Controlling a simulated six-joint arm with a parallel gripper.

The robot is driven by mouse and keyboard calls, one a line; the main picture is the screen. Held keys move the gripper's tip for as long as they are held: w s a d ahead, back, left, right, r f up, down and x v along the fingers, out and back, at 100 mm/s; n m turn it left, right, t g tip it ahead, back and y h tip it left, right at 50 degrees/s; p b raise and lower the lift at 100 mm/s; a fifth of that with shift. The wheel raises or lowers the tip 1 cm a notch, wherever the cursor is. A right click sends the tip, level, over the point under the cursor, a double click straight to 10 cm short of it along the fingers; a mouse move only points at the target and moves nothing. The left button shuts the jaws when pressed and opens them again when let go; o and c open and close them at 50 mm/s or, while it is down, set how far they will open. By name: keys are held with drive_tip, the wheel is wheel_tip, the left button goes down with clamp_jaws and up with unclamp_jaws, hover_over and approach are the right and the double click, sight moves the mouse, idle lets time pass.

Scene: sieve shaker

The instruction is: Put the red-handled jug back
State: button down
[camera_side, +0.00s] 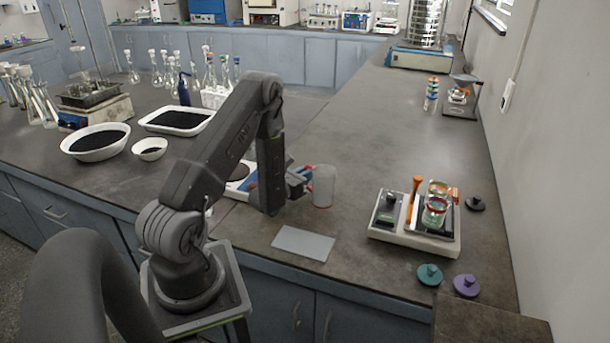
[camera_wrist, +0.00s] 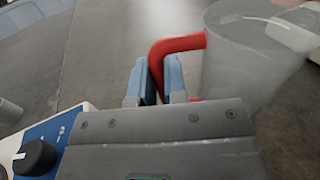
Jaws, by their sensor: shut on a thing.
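The red-handled jug (camera_side: 324,187) is a clear, frosted-looking vessel with a red handle. It is upright at the right of my gripper (camera_side: 296,181), above or on the dark bench; I cannot tell whether its base touches the bench. In the wrist view the jug (camera_wrist: 250,60) fills the upper right, and its red handle (camera_wrist: 180,44) runs down between the blue fingers of my gripper (camera_wrist: 160,80). The gripper is shut on the handle. A flat grey plate (camera_side: 304,243) lies empty on the bench in front of the jug.
A hotplate with a blue panel and black knob (camera_wrist: 36,157) stands close beside my gripper. The bench behind the jug is clear.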

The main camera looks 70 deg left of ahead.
drive_tip(key=shift+f, duration=0.1)
drive_tip(key=c, duration=1.2)
unclamp_jaws()
drive_tip(key=shift+o, duration=0.2)
